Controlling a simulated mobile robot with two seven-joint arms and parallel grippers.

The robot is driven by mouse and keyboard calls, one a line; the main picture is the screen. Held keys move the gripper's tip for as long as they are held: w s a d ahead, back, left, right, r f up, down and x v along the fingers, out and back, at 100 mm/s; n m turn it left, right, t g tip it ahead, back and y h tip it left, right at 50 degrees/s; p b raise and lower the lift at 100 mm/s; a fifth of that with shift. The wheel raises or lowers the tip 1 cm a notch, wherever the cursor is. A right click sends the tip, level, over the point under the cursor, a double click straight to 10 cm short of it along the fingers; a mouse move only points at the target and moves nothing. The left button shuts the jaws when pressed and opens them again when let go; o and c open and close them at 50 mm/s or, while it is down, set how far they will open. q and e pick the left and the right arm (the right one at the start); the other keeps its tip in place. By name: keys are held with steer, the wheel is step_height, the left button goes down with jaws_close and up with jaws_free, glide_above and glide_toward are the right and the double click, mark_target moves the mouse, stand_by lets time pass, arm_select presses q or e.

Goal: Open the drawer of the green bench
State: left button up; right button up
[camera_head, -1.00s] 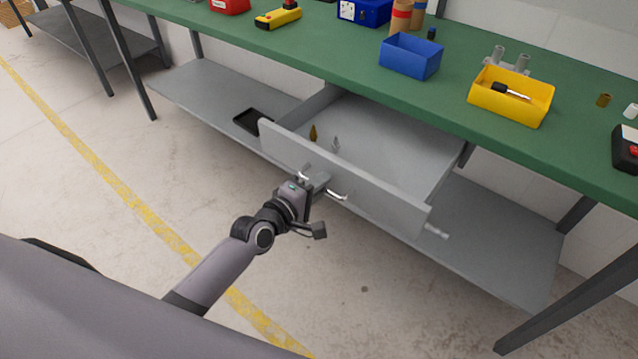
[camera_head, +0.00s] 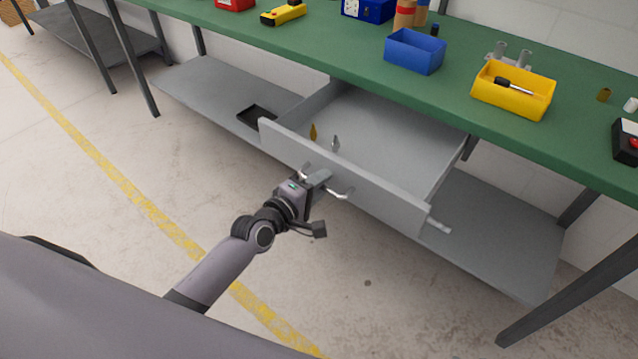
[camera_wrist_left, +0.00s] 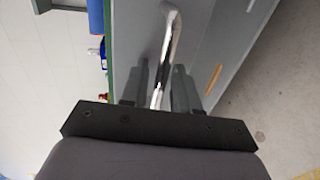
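The green bench (camera_head: 300,40) runs across the head view. Its grey drawer (camera_head: 345,180) is pulled out, and its inside shows, with a small brass-coloured item and a small grey item in it. The metal handle (camera_head: 338,193) is on the drawer front. My left gripper (camera_head: 318,181) is at the handle. My right gripper is in neither view.
A blue bin (camera_head: 414,52) and a yellow bin (camera_head: 512,92) with a screwdriver stand on the bench top. A grey lower shelf (camera_head: 500,240) holds a black tray (camera_head: 256,116). Bench legs stand left and right. The floor before the drawer is clear.

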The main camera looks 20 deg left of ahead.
arm_select(q)
steer(key=v, duration=0.7)
steer(key=shift+p, duration=0.3)
steer(key=shift+s, duration=0.1)
stand_by(0.3)
steer(key=s+a+f+m+g+y, duration=0.1)
steer(key=s+f+m+g, duration=0.1)
steer(key=s+f+m, duration=0.3)
steer(key=s+f+m+g+y, duration=0.2)
steer(key=s+f+m, duration=0.3)
steer(key=s+m, duration=0.6)
steer(key=shift+s+a+f, duration=0.3)
steer(key=shift+s+a, duration=0.1)
steer(key=shift+s, duration=0.75)
